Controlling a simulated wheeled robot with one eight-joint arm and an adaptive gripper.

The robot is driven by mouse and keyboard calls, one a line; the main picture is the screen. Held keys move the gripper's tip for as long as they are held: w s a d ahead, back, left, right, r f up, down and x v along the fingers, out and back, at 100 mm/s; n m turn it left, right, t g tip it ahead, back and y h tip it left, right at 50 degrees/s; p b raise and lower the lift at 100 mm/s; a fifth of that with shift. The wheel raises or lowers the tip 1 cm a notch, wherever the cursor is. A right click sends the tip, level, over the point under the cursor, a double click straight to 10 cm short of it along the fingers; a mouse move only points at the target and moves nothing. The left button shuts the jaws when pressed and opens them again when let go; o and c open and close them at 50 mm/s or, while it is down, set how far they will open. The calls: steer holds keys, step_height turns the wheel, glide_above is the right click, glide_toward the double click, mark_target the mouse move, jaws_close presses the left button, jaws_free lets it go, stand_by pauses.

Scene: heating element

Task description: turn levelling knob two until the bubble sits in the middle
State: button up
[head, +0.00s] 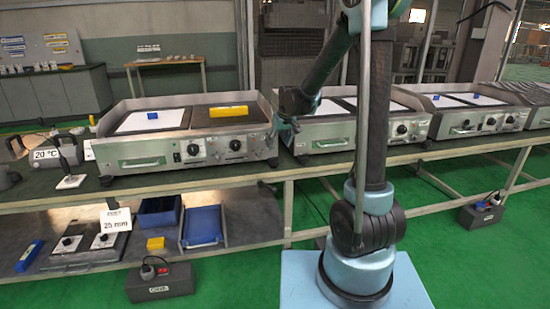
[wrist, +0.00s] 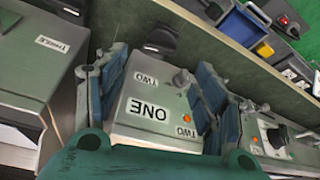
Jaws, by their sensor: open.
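My gripper (head: 286,122) is open near the right end of the nearest griddle (head: 170,166) in the head view. In the wrist view its two blue-grey fingers (wrist: 158,92) stand apart on either side of a grey end face labelled ONE (wrist: 148,110) and TWO. A small grey knob (wrist: 182,80) shows there close to the right finger. I cannot tell which part is knob two. A yellow bar, perhaps the level (head: 228,111), lies on the griddle's dark plate; its bubble is too small to see.
A second griddle (head: 325,132) stands close on the right of the bench. A label-bearing unit (wrist: 35,55) is at the left of the wrist view. Blue bins (head: 203,226) and a yellow block (head: 155,243) are on the lower shelf.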

mark_target(274, 158)
steer(key=shift+x, duration=4.5)
steer(key=c, duration=1.1)
steer(key=shift+o, duration=0.2)
